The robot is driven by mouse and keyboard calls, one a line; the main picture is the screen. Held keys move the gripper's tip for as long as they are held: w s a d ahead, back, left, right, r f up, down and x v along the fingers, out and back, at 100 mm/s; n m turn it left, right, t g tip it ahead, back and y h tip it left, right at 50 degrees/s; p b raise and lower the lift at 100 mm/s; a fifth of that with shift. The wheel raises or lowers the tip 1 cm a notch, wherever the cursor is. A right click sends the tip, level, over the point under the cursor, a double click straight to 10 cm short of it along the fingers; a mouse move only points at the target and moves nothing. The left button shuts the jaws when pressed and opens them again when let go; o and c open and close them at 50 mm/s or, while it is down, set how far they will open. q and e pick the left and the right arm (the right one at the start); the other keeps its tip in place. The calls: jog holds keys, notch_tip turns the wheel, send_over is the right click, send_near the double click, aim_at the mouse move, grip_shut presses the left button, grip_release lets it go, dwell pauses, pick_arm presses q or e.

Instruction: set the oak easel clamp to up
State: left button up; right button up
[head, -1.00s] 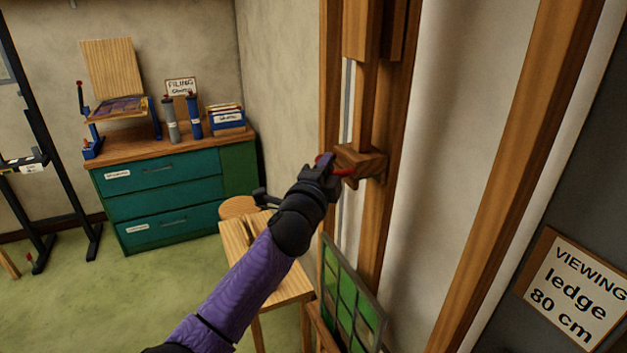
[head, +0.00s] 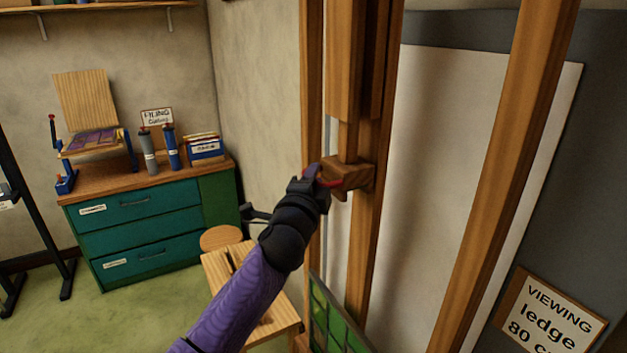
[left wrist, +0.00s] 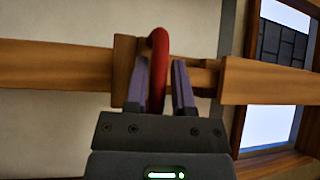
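The oak easel clamp (head: 350,176) is a brown wooden block on the easel's upright, a short gap below a wider wooden piece (head: 346,75). A red handle (left wrist: 158,70) sticks out from it; in the head view it is mostly hidden by my gripper. My left gripper (head: 318,174) is at the clamp's left side. My right gripper is not in view.
A green leaded panel (head: 332,320) stands low on the easel. A wooden stool-like table (head: 270,325) is under my left arm. A teal drawer cabinet (head: 140,235) stands at the left wall. A ledge sign (head: 548,318) is at lower right.

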pick_arm(q)
jog(key=shift+o, duration=1.3)
jog(key=shift+f, duration=0.1)
jog(key=shift+s, duration=0.1)
jog(key=b+v, duration=0.1)
jog(key=v, duration=0.8)
jog(key=shift+s, duration=0.35)
jog(key=shift+a, duration=0.1)
